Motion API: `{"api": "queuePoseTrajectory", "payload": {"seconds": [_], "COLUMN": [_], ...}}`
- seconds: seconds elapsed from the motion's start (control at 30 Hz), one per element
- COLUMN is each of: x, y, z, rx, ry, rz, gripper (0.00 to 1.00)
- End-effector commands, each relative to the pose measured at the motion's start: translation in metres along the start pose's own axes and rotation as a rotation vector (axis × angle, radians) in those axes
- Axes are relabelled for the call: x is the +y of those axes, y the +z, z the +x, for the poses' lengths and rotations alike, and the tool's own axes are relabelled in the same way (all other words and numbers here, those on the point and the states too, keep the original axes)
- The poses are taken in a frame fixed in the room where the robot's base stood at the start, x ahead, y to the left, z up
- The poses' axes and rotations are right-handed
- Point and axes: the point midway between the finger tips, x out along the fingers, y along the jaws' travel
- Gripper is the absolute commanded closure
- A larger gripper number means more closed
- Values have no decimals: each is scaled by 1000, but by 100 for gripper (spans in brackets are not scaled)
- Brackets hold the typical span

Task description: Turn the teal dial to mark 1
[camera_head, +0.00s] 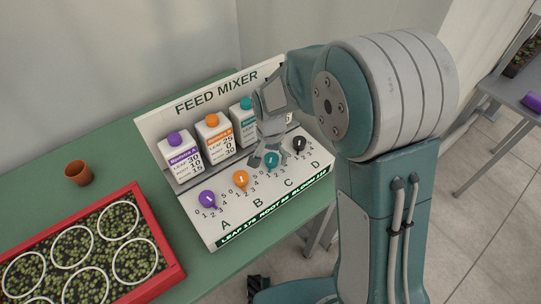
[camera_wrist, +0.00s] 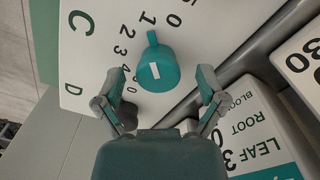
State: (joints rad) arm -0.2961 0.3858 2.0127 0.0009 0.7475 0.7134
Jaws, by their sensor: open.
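The teal dial (camera_wrist: 158,70) sits on the white panel (camera_wrist: 100,50) by the letter C. It has a white line on its cap, and its narrow teal pointer tab is directed at or very near the 1. My gripper (camera_wrist: 162,80) is open, with one finger on each side of the dial's lower edge in the wrist view; I see no clear contact. In the head view, my gripper (camera_head: 268,153) is over the teal dial (camera_head: 271,160) and partly hides it and its numbers.
The purple dial (camera_head: 207,199), orange dial (camera_head: 240,179) and black dial (camera_head: 299,144) share the panel. Labelled bottles, including an orange-capped one (camera_head: 213,137), stand behind. A red-edged tray (camera_head: 176,268) and a brown pot (camera_head: 78,172) are on the green table (camera_head: 100,155).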

Motion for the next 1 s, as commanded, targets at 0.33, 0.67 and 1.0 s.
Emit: {"api": "queuePoseTrajectory", "payload": {"seconds": [0.33,0.67,1.0], "x": [-1,-2,-2], "y": [-2,-1,0], "z": [-16,-83,-118], "rx": [5,5,1], "ry": [-4,-3,1], "rz": [0,0,0], "gripper": [9,9,9]}}
